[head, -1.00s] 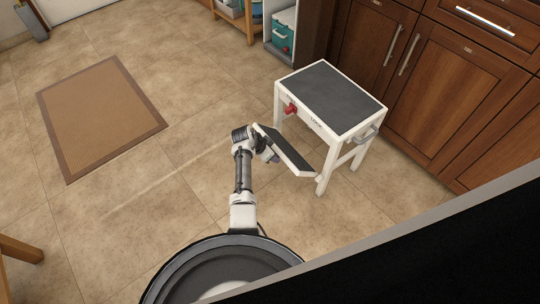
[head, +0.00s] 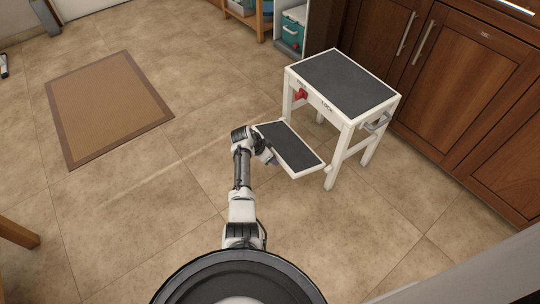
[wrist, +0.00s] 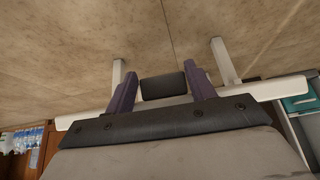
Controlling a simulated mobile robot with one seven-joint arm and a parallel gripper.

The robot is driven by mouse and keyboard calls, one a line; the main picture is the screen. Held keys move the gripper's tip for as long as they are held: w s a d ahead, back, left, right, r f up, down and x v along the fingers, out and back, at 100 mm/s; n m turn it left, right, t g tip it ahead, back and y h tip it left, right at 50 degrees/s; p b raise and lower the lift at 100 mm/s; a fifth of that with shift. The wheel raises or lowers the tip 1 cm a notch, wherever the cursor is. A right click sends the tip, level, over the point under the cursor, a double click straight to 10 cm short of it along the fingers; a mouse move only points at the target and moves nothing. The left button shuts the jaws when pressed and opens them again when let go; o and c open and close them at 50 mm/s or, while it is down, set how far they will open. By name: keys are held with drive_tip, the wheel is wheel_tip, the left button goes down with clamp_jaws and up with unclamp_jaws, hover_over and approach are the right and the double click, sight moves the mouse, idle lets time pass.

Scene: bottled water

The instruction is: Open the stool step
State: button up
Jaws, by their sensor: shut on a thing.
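The white stool (head: 354,118) stands upright with a dark grey top, a red knob (head: 301,95) on its front and the word LOCK beside it. Its step (head: 290,147), a dark panel with a white rim, is folded out from the front of the stool and looks nearly level. My gripper (head: 266,154) is at the step's left edge and is shut on it. In the wrist view, my gripper's purple fingers (wrist: 161,78) stand on either side of a dark block, with a white edge behind them. The exact contact is hidden in the head view.
Wooden cabinets (head: 462,110) stand close behind and right of the stool. A brown mat (head: 107,107) lies on the tiled floor at left. A shelf with a teal box (head: 290,33) is at the back. The floor between mat and stool is clear.

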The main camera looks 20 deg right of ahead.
drive_tip(key=shift+f, duration=0.1)
drive_tip(key=o, duration=1.4)
drive_tip(key=shift+d, duration=0.1)
drive_tip(key=p+v, duration=0.4)
drive_tip(key=v, duration=0.9)
drive_tip(key=shift+s+r, duration=0.1)
drive_tip(key=shift+r, duration=0.3)
